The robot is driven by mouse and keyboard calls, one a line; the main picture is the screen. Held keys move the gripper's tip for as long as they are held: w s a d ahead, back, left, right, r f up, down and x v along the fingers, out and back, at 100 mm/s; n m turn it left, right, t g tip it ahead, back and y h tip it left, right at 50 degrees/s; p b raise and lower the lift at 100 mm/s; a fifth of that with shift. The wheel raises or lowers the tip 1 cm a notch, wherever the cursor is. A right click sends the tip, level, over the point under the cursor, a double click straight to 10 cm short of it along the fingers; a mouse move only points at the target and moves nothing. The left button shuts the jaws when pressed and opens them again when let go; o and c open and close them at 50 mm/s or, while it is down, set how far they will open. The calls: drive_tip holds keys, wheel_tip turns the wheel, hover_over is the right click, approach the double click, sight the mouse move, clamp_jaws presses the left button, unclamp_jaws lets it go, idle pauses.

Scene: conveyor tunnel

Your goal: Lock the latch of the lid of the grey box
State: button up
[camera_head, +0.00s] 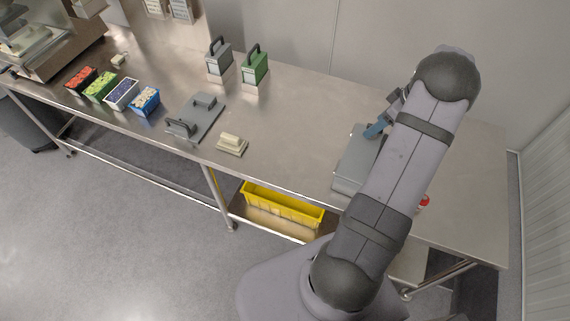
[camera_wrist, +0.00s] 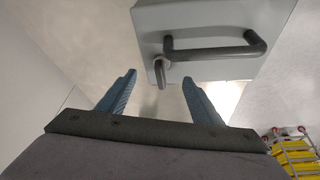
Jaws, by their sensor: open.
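The grey box (camera_head: 350,174) stands on the right part of the steel table, partly hidden behind my arm in the head view. In the wrist view the grey box (camera_wrist: 200,18) shows at the top, with a dark bar handle (camera_wrist: 215,52) across it. A small grey latch lever (camera_wrist: 159,73) sits at the left end of the handle and points toward my gripper. My gripper (camera_wrist: 160,88) is open and empty, its blue fingers apart, with the lever in line with the gap between them. In the head view my gripper (camera_head: 373,131) is at the box's far side.
A grey case (camera_head: 218,62) and a green case (camera_head: 256,68) stand at the table's back. A grey plate with handles (camera_head: 207,120), a cream block (camera_head: 232,144) and several small bins (camera_head: 122,94) lie left. A yellow crate (camera_head: 283,206) sits below. The table's middle is clear.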

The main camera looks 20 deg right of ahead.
drive_tip(key=n+p, duration=0.2)
drive_tip(key=n+y+p, duration=0.1)
drive_tip(key=n+p, duration=0.1)
drive_tip(key=shift+w+d+r+g, duration=0.1)
drive_tip(key=shift+r+g, duration=0.1)
drive_tip(key=shift+g, duration=0.2)
drive_tip(key=shift+d+r+b, duration=0.15)
drive_tip(key=shift+d+b, duration=0.05)
drive_tip(key=shift+b, duration=0.45)
drive_tip(key=b+v, duration=0.3)
drive_tip(key=v, duration=0.3)
drive_tip(key=w+a+m+g+h, duration=0.1)
drive_tip(key=w+a+m, duration=0.1)
drive_tip(key=a, duration=0.7)
drive_tip(key=w+a+m+g, duration=0.1)
drive_tip(key=w+a+m, duration=0.1)
drive_tip(key=a, duration=0.6)
drive_tip(key=s+a+f+m+h+b, duration=0.1)
drive_tip(key=s+a, duration=0.3)
drive_tip(key=a, duration=0.5)
drive_tip(key=s+a+f+m+h+b, duration=0.1)
drive_tip(key=s+a+f+m+b, duration=0.2)
drive_tip(key=a, duration=0.6)
drive_tip(key=shift+s+f+t, duration=0.3)
drive_tip(key=shift+s+f, duration=0.25)
drive_tip(key=shift+f, duration=0.25)
